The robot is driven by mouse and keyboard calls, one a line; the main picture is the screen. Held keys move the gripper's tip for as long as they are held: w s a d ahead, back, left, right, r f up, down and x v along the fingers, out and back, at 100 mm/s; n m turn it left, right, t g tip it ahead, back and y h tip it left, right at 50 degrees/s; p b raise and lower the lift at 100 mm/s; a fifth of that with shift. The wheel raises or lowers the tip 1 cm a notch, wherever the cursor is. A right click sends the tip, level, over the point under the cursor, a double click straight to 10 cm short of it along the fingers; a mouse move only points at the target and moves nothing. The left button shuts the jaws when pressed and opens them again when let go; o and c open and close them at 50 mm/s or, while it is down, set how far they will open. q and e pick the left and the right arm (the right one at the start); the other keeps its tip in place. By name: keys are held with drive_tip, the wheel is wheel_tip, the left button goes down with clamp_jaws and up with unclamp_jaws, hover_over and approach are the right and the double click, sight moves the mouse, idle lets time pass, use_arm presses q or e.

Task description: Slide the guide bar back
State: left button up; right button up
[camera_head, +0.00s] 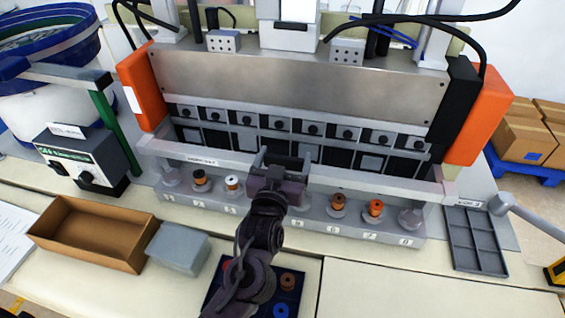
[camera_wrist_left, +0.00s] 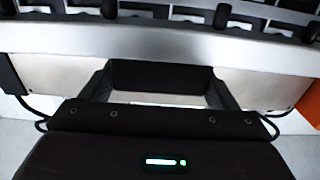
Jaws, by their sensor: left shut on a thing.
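The guide bar (camera_head: 390,187) is a long pale metal rail across the front of the machine, below a row of square stations. My left gripper (camera_head: 281,160) is shut on the bar near its middle, and its jaws hide that short stretch. In the left wrist view a pale metal rail (camera_wrist_left: 265,52) runs across the top, just beyond the dark jaws (camera_wrist_left: 163,80). The contact itself is hard to make out there. My right gripper is in neither view.
Spools, such as an orange one (camera_head: 375,207), stand on the grey base strip below the bar. A brown tray (camera_head: 88,238) and grey box (camera_head: 178,247) lie at left. A dark compartment tray (camera_head: 473,240) lies at right. Orange end housings (camera_head: 478,115) flank the machine.

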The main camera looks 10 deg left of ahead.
use_arm(q)
drive_tip(key=w+b, duration=0.1)
drive_tip(key=w, duration=0.7)
drive_tip(key=shift+r, duration=0.15)
drive_tip(key=o, duration=1.1)
drive_tip(key=shift+o, duration=1)
drive_tip(key=shift+w, duration=0.25)
drive_tip(key=s+b, duration=0.1)
drive_tip(key=s, duration=0.1)
drive_tip(key=s+b, duration=0.1)
drive_tip(key=s, duration=0.1)
drive_tip(key=s+b, duration=0.1)
drive_tip(key=s, duration=0.2)
drive_tip(key=shift+s+f, duration=0.1)
drive_tip(key=shift+f, duration=0.15)
drive_tip(key=shift+s+r, duration=0.1)
drive_tip(key=shift+s, duration=0.25)
